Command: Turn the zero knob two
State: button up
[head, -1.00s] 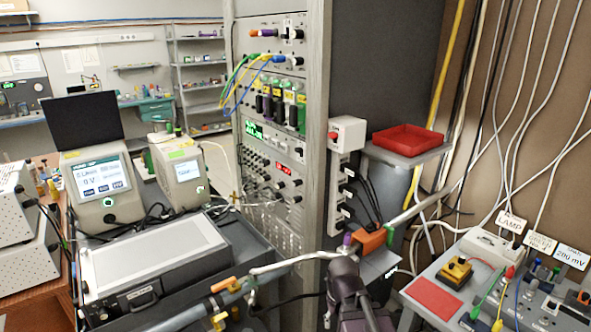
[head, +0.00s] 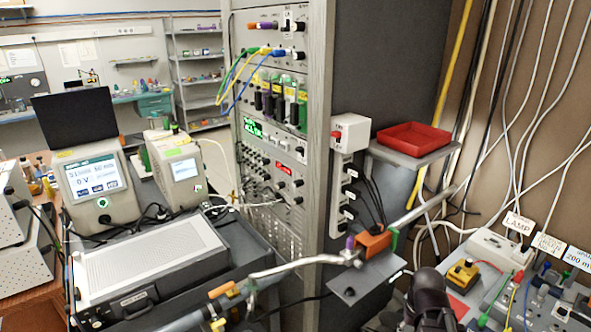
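Several small knobs sit on the instrument rack (head: 318,150) in the middle, among them dark knobs on its lower panels (head: 297,183). More small controls show on the grey bench panel (head: 545,290) at the lower right. I cannot read any label that marks zero knob two, so I cannot tell which knob it is. A dark part of my arm (head: 430,298) rises at the bottom edge, right of centre, in front of the grey panel. My gripper's fingers do not show.
A red tray (head: 412,137) lies on a shelf beside the rack. A yellow-topped box (head: 462,276) and a white box (head: 495,247) stand at right. Loose cables hang along the right wall.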

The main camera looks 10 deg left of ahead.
aim_at(299, 183)
jog(key=z, duration=0.2)
jog(key=k, duration=0.85)
jog(key=u, duration=0.8)
jog(key=i, duration=1)
jog(key=u, duration=0.05)
